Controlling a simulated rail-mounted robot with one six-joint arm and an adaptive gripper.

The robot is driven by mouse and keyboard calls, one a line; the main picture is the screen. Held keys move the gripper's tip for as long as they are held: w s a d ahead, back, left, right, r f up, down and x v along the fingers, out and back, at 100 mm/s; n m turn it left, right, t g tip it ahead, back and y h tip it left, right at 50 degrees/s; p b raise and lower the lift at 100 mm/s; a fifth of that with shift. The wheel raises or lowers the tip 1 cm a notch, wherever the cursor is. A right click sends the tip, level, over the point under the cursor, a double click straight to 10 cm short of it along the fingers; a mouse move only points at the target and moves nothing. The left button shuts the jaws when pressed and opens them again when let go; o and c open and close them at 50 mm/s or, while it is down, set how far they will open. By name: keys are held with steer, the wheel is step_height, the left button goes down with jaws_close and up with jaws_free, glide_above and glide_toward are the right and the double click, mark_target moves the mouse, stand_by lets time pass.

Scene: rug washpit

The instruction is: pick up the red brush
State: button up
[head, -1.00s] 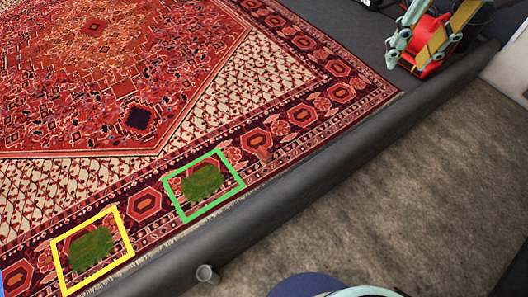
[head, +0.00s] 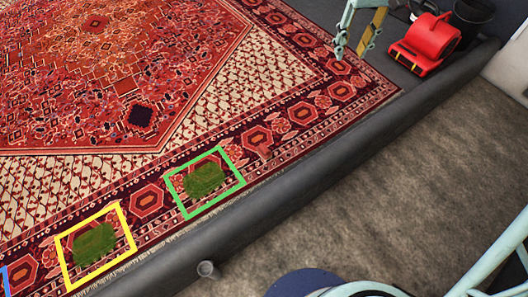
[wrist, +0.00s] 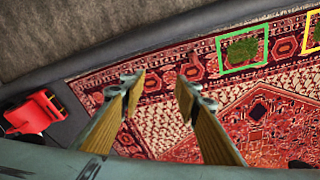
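My gripper (head: 351,50) is above the rug's far right corner in the head view, apart from the brush. In the wrist view my gripper (wrist: 160,84) is open, with nothing between its fingers.
The large red rug (head: 170,70) holds a green frame (head: 236,168) and a yellow frame (head: 128,222), each around a green patch. A blue frame edge shows at left. A dark raised edge (head: 330,150) borders the pit. A red blower (head: 425,45) and black bucket (head: 473,15) stand at upper right.

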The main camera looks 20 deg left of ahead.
steer(key=w+a+f+n+p, duration=0.1)
steer(key=w+a+f, duration=0.25)
steer(key=f, duration=0.25)
steer(key=w+a+f+n, duration=0.1)
steer(key=w+a+f, duration=0.2)
steer(key=a+f, duration=0.25)
steer(key=n+g+p, duration=0.2)
steer(key=n+p, duration=0.2)
glide_above(264, 148)
step_height(264, 148, down, 45)
steer(key=shift+f+h, duration=0.15)
steer(key=shift+h, duration=0.15)
steer(key=shift+f, duration=0.15)
steer(key=shift+f+b, duration=0.5)
steer(key=shift+f, duration=3.7)
